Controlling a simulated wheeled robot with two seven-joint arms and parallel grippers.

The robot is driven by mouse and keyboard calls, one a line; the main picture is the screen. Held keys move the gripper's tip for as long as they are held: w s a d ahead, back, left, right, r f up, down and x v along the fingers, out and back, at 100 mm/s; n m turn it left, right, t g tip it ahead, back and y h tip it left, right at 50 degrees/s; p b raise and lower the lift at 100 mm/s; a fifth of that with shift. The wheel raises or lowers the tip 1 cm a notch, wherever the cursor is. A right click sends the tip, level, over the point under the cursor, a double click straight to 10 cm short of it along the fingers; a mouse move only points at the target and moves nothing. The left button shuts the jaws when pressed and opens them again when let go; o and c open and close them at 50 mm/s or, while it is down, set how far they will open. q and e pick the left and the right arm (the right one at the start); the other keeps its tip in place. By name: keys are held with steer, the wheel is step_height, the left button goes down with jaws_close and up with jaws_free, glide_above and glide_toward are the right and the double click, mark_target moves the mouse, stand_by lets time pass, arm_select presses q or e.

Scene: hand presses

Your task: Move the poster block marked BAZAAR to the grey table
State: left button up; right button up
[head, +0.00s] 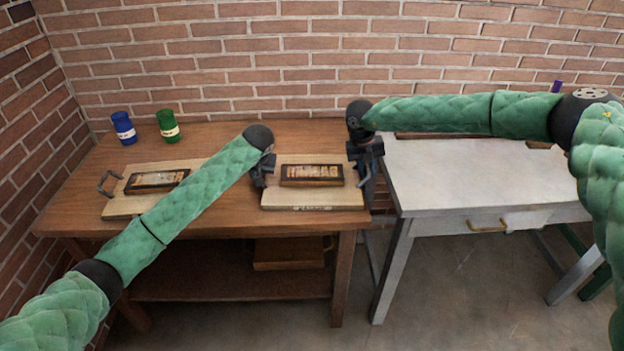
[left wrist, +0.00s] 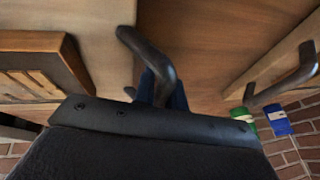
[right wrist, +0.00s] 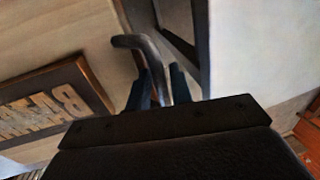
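The poster block marked BAZAAR (head: 311,175) is dark-edged with raised letters and lies on a pale wooden board (head: 308,201) on the brown table. It shows in the right wrist view (right wrist: 52,102), where the letters BAZ read. A dark handle stands at each short side of the board. My left gripper (head: 264,170) is at the left handle (left wrist: 148,52), with its fingers on either side. My right gripper (head: 366,168) is at the right handle (right wrist: 140,43), likewise straddling it. Whether the fingers press on the handles is unclear. The grey table (head: 460,180) stands to the right.
A second board (head: 120,207) with another block (head: 157,180) lies at the left, its handle (head: 106,183) outward. A blue can (head: 123,128) and a green can (head: 168,125) stand behind. A narrow gap separates the tables. The grey tabletop's front looks clear; my right arm hides part of its back.

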jaws_close()
steer(key=shift+r, duration=0.1)
stand_by(1.2)
